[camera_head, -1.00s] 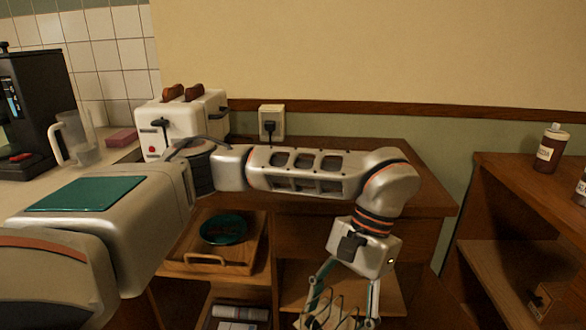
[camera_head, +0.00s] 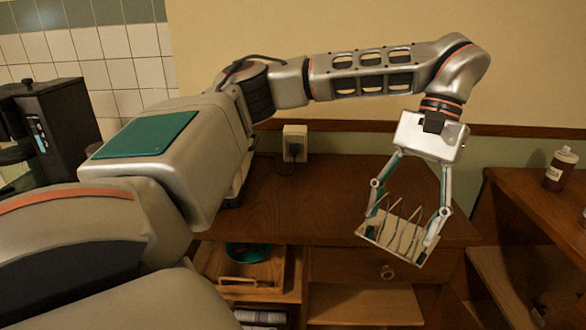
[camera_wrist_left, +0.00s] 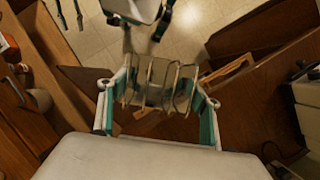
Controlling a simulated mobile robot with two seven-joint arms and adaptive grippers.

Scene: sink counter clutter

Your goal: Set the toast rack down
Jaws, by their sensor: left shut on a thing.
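The toast rack (camera_head: 397,238) is a pale base with several thin wire loops standing on it. My left gripper (camera_head: 405,215) points down and is shut on the rack, a finger at each end. The rack is tilted in the head view, and it appears in front of the front edge of the wooden cabinet top (camera_head: 310,200). I cannot tell its exact height above that top. The left wrist view shows the rack (camera_wrist_left: 160,85) between the two teal-lined fingers.
A wall socket with a plug (camera_head: 294,143) is behind the cabinet top. The cabinet top is largely bare in the middle. A wooden tray with a green dish (camera_head: 247,252) sits on a shelf below. A brown bottle (camera_head: 560,169) stands on the right-hand unit. A black coffee machine (camera_head: 50,125) is at left.

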